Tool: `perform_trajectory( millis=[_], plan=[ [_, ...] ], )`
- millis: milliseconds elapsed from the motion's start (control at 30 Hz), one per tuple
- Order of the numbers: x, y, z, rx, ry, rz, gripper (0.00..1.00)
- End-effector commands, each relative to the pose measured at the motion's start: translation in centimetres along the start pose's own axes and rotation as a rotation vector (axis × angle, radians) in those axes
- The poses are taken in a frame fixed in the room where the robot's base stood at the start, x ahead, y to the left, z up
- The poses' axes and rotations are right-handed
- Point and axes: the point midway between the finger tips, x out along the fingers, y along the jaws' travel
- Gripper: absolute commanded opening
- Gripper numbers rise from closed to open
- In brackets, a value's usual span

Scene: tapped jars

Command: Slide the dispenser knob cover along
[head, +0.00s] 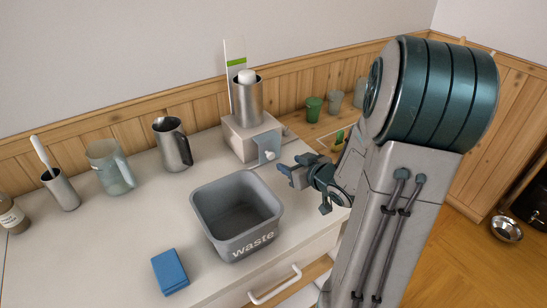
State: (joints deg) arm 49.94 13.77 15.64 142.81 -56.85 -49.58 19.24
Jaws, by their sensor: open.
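The dispenser (241,140) is a pale box at the back of the counter with a metal cylinder (248,103) standing on top. A blue-grey cover plate (269,146) is on its front right face, with a small light round knob (270,155) showing at it. My gripper (284,175) is open and empty, just below and right of the cover, pointing left. It looks apart from the cover, though the depth between them is hard to judge. My arm comes in from the right and hides part of the counter's right end.
A grey waste bin (206,222) stands in front of the dispenser, close left of my gripper. A metal pitcher (172,144), a glass jug (109,167) and a metal cup (61,190) stand to the left. Green cups (314,110) stand behind.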

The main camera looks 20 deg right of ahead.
Motion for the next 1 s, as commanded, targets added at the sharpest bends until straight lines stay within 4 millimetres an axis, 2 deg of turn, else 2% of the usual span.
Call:
perform_trajectory(
  millis=[33,200,500,700,967,1000],
  plan=[
    [1.3,-0.1,0.1,0.001,0.001,-0.005,0.46],
    [4.9,-0.1,0.1,0.0,0.0,-0.004,0.46],
    [9.4,0.0,0.0,0.001,-0.001,-0.001,0.46],
    [10.4,0.0,0.0,-0.001,0.0,0.001,0.46],
    [10.5,0.0,0.0,-0.001,-0.001,0.002,0.46],
    [10.5,0.0,0.0,-0.001,0.0,0.002,0.35]
  ],
)
